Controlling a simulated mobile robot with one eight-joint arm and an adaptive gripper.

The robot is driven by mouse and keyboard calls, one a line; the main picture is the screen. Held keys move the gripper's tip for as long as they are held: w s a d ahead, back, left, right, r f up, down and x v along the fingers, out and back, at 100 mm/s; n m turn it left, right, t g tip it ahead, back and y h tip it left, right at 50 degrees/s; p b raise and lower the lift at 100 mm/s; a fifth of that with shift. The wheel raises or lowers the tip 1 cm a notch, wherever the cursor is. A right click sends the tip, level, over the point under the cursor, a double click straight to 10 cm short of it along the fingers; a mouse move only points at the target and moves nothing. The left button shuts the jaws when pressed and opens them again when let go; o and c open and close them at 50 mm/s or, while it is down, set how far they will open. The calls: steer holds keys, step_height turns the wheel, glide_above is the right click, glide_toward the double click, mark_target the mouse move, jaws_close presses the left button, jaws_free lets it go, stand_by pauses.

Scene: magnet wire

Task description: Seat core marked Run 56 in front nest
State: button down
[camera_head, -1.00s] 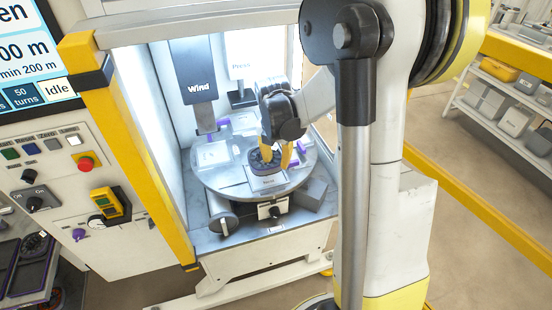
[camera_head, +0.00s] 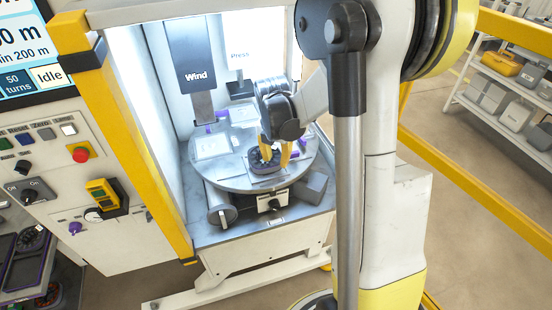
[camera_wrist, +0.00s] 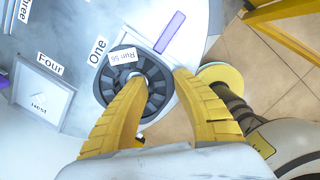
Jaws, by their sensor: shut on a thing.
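The core marked Run 56 (camera_wrist: 159,93) is a dark toothed ring with a white label, seen close up in the wrist view. My gripper (camera_wrist: 162,84) has its yellow fingers shut on it. In the head view, the core (camera_head: 262,160) is at the front of the round turntable (camera_head: 215,177), over the front nest (camera_head: 268,179), with my gripper (camera_head: 275,150) above it. The label "One" lies beside the core in the wrist view. The core and fingers hide most of the front nest. I cannot tell whether the core touches its floor.
An empty nest (camera_wrist: 40,92) by the label "Four" is beside the core. The Wind head (camera_head: 196,70) and Press head (camera_head: 240,75) hang over the turntable's back. A grey block (camera_head: 311,188) stands right of it. Yellow posts frame the enclosure.

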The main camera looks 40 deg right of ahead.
steer(key=shift+f+b, duration=0.85)
steer(key=shift+f, duration=0.05)
steer(key=c, duration=1)
jaws_free()
steer(key=shift+r, duration=0.1)
steer(key=shift+s+a+r+p, duration=0.1)
steer(key=shift+a+r+p, duration=0.05)
steer(key=shift+r+p, duration=0.9)
steer(key=shift+s+a+r+p, duration=0.1)
steer(key=shift+r+p, duration=0.6)
steer(key=shift+r, duration=0.65)
step_height(320, 180, up, 12)
steer(key=a, duration=0.1)
steer(key=shift+s, duration=0.45)
steer(key=shift+a+f, duration=0.1)
